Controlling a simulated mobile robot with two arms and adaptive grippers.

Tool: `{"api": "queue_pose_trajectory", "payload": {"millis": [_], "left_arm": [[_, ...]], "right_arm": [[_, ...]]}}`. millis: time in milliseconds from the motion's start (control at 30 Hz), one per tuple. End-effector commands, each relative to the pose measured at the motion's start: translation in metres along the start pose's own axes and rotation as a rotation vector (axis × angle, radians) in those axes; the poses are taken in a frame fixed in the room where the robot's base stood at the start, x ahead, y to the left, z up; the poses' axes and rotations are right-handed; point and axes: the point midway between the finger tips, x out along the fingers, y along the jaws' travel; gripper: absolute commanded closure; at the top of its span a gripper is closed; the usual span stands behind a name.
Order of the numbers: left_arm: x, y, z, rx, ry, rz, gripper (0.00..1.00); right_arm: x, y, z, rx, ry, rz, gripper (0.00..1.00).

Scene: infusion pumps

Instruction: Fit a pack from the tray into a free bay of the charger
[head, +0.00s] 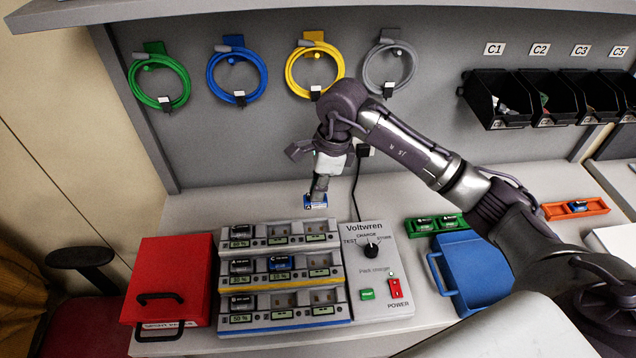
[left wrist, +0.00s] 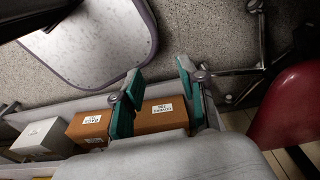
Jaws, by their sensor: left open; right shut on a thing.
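My right gripper (head: 318,190) is shut on a blue pack (head: 315,202) and holds it beyond the back edge of the charger. The charger (head: 338,290) has three stepped rows of bays. The left bay of each row holds a dark pack, and the middle bay of the middle row holds a blue pack (head: 281,263); the other bays look empty. A green tray (head: 436,233) with dark packs and an orange tray (head: 603,206) with a blue pack (head: 577,206) lie to the right. My left gripper (left wrist: 158,85) is open and empty in the left wrist view.
A red case (head: 165,280) stands left of the charger. A blue case (head: 475,270) lies right of the control panel (head: 365,270). Coiled cables hang on the back wall. Brown boxes (left wrist: 90,126) show near my left gripper.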

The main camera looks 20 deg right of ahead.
Motion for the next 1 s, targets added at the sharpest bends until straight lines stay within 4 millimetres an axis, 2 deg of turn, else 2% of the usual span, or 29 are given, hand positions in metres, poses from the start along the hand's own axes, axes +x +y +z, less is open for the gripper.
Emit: {"api": "queue_pose_trajectory", "payload": {"millis": [233,767,1000], "left_arm": [[0.008,0.0,0.012,0.001,-0.017,-0.001,0.59],[0.027,-0.003,0.011,0.002,-0.013,-0.003,0.59],[0.045,-0.003,0.011,0.001,-0.01,-0.004,0.59]], "right_arm": [[0.015,0.0,-0.003,-0.002,-0.001,0.001,1.0],[0.051,0.001,-0.01,-0.004,-0.001,0.002,1.0],[0.069,0.0,-0.014,-0.005,0.0,-0.001,1.0]]}}
